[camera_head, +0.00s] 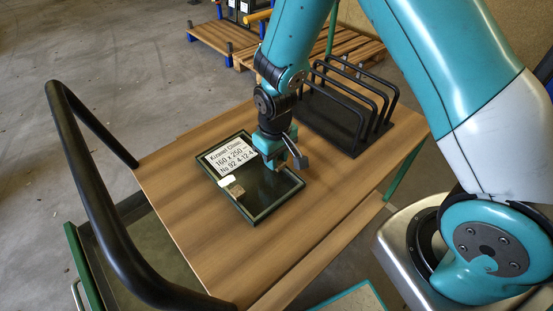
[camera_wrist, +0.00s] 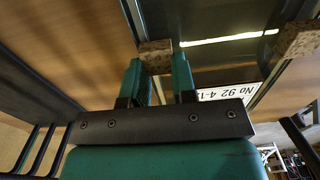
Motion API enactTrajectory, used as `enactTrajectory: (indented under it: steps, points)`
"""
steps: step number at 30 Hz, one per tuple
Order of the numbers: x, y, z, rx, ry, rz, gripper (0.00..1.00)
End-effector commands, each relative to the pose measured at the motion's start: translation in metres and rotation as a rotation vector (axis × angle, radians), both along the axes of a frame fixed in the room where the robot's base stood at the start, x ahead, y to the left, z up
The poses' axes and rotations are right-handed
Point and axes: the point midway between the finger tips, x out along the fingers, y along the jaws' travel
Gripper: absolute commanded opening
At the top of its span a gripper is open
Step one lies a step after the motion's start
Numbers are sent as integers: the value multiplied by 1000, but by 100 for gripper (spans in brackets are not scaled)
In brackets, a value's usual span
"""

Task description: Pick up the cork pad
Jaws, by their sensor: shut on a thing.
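My gripper (camera_head: 288,166) points down at the right end of the dark glass frame (camera_head: 258,214) on the wooden cart top. In the wrist view, the teal fingertips of my gripper (camera_wrist: 158,78) are shut on a small speckled brown cork pad (camera_wrist: 155,46) at the frame's edge. I cannot tell whether this pad touches the frame. In the head view it is hidden behind the fingers.
A black wire rack (camera_head: 345,110) stands on the cart's far right part. A black handle bar (camera_head: 98,190) rises along the cart's left side. Bare cart top (camera_head: 200,235) lies left of and in front of the frame. Pallets (camera_head: 225,38) stand on the floor behind.

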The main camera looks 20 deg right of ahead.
Motion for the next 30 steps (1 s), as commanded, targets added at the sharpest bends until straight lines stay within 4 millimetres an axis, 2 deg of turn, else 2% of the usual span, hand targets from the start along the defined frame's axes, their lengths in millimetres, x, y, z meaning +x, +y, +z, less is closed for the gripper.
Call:
enactTrajectory:
  steps: [5, 8, 15, 21, 25, 30]
  points:
    - [1, 0, 18, 1, -4, 0, 4]
    - [2, 0, 37, 2, -7, 0, 4]
    - [1, 0, 105, 2, -9, 0, 4]
    - [1, 0, 154, 1, -7, 0, 4]
    - [1, 0, 177, 2, -5, 0, 4]
    - [1, 0, 194, 1, -3, 0, 4]
